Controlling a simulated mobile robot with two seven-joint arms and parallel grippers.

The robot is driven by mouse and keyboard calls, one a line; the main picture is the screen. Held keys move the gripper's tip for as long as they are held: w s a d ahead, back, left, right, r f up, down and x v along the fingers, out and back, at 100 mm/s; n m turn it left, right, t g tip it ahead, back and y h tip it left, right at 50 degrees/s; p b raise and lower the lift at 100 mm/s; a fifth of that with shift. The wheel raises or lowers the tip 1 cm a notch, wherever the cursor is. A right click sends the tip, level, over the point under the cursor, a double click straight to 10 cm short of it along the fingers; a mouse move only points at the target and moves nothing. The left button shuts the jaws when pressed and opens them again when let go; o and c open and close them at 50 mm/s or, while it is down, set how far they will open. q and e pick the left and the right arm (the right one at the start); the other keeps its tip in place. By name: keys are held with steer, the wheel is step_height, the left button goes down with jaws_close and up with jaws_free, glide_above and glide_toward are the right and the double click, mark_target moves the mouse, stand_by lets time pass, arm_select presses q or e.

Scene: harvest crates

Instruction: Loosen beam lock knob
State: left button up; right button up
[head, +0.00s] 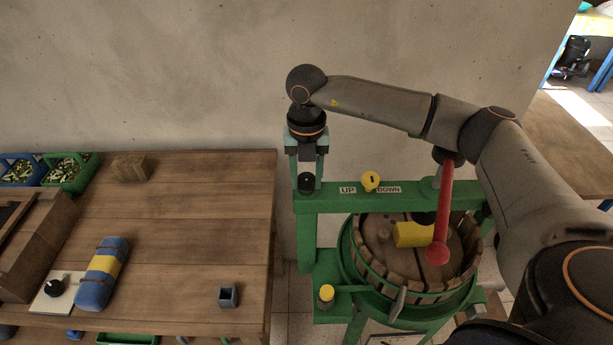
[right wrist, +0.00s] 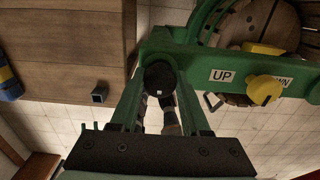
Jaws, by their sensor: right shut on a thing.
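The green press stands right of centre in the head view, with a green cross beam (head: 335,204) along its top. A round black knob (head: 306,183) sits at the beam's left end. It also shows in the right wrist view (right wrist: 160,77), with a small light mark on its face. My right gripper (head: 307,172) comes down from above and is shut on this knob, one finger on each side. The fingers hide part of the knob's sides. My left gripper is in neither view.
The beam has UP and DOWN labels around a yellow knob (head: 370,181). A red-handled lever (head: 439,248) hangs over the slatted wooden basket (head: 362,262). Left of the press is a wooden table (head: 190,220) with a blue roll (head: 95,290) and small grey cup (head: 228,296).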

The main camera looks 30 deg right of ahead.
jaws_close()
steer(key=shift+n, duration=0.3)
steer(key=n+b, duration=0.1)
steer(key=n, duration=0.1)
steer(key=shift+n, duration=0.4)
steer(key=n+b, duration=0.2)
steer(key=n, duration=0.2)
steer(key=n+b, duration=0.1)
steer(key=n, duration=0.5)
steer(key=shift+b, duration=0.3)
steer(key=n+b, duration=0.1)
steer(key=n, duration=0.4)
steer(key=shift+s+f, duration=0.1)
